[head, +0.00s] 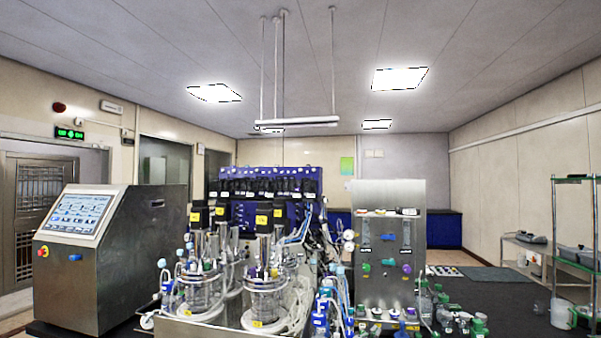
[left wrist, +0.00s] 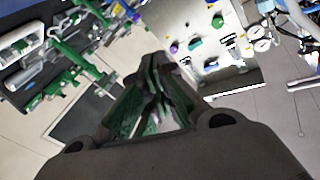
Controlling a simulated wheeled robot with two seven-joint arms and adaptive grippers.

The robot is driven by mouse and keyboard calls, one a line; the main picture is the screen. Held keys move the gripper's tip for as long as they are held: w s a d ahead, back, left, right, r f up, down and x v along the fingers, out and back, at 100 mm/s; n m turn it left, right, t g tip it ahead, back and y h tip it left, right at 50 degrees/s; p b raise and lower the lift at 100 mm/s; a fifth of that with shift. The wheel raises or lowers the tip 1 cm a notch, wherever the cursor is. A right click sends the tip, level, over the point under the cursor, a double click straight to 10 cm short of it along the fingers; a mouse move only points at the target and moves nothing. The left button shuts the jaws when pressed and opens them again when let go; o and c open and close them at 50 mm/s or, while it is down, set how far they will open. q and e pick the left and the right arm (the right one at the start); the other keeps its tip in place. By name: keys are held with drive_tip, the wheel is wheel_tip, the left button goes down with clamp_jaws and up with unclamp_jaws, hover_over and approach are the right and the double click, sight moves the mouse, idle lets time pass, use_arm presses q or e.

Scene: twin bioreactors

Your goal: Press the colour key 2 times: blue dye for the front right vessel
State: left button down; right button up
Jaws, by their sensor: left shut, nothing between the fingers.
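The front right vessel (head: 265,293) is a glass jar with a dark, yellow-labelled motor above it, left of the steel control panel (head: 400,215). The panel carries a blue key (head: 387,237) and, lower, a green knob (head: 366,268), a blue knob (head: 387,261) and a purple knob (head: 407,268). I cannot tell which one is the dye's colour key. My left gripper (left wrist: 156,62) is shut and empty in the left wrist view, apart from a steel face with purple (left wrist: 174,47) and green (left wrist: 194,45) knobs beyond it. Neither gripper shows in the head view.
A touchscreen console (head: 100,255) stands at the left. Tubes and several small green-capped fittings (head: 455,320) crowd the bench around the panel.

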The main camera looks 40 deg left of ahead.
use_arm(q)
wheel_tip(320, 180, up, 14)
drive_tip(key=a+f+m+t, duration=0.1)
drive_tip(key=a+m+t, duration=0.15)
drive_tip(key=m, duration=0.55)
drive_tip(key=s+a+r+m+t, duration=0.1)
drive_tip(key=s+a+r+m, duration=0.35)
drive_tip(key=a+r, duration=0.3)
drive_tip(key=s+a+r+m+t+h+b, duration=0.1)
drive_tip(key=s+a+r+m, duration=0.2)
drive_tip(key=s+a+r, duration=0.45)
drive_tip(key=s+a+r+m, duration=0.3)
drive_tip(key=a+r+m, duration=0.15)
drive_tip(key=r, duration=0.55)
drive_tip(key=s+r+m+h+b, duration=0.1)
drive_tip(key=s+r+m, duration=0.55)
drive_tip(key=r, duration=0.65)
drive_tip(key=s+d+r+m+g+h, duration=0.1)
drive_tip(key=s+d+r+m, duration=0.5)
drive_tip(key=d+r, duration=0.4)
drive_tip(key=shift+s+r+b, duration=0.3)
drive_tip(key=shift+s+b, duration=0.15)
drive_tip(key=shift+s, duration=0.2)
